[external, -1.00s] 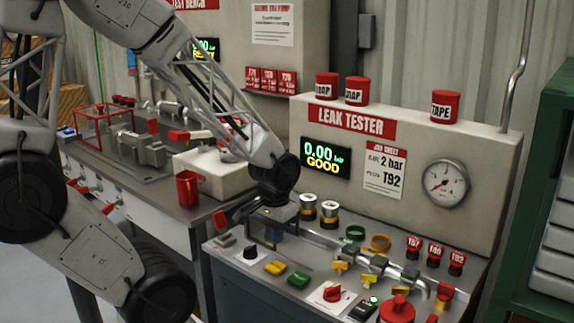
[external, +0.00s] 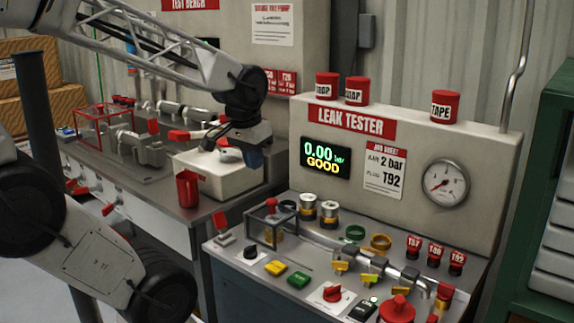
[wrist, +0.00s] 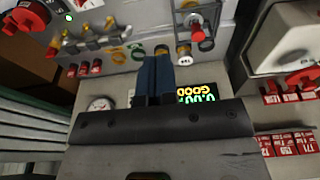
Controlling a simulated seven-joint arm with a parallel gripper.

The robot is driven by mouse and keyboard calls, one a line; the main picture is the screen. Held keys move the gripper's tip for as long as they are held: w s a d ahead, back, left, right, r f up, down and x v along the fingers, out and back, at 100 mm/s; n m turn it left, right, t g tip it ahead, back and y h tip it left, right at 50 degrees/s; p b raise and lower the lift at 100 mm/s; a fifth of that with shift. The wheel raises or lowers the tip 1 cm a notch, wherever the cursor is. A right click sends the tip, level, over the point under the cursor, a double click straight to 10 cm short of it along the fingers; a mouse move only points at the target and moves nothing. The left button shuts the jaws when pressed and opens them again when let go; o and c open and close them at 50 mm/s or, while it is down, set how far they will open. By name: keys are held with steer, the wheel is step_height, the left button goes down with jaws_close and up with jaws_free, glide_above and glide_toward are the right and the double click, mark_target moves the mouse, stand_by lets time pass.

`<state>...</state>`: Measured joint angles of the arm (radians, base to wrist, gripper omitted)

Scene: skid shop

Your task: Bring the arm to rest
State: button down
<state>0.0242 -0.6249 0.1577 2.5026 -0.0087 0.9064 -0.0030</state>
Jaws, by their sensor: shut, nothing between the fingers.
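My gripper (external: 254,159) is raised above the gap between the white box on the left bench and the leak tester. Its blue fingers are together with nothing between them, and they also show shut in the wrist view (wrist: 155,75). The arm reaches in from the upper left of the external view. The leak tester (external: 430,150) stands at the right, and its display (external: 326,157) reads 0.00 and GOOD.
A small clear guard box (external: 270,228) with a red knob stands on the tester's deck below my gripper. A pipe with yellow valves (external: 375,264) crosses the deck. A red cup (external: 187,189) stands on the left bench. Three red caps top the tester.

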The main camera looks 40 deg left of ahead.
steer(key=r, duration=0.1)
steer(key=s+r, duration=0.1)
steer(key=shift+s+a+r, duration=0.15)
steer(key=shift+a+r, duration=0.1)
steer(key=shift+r, duration=0.15)
stand_by(2.0)
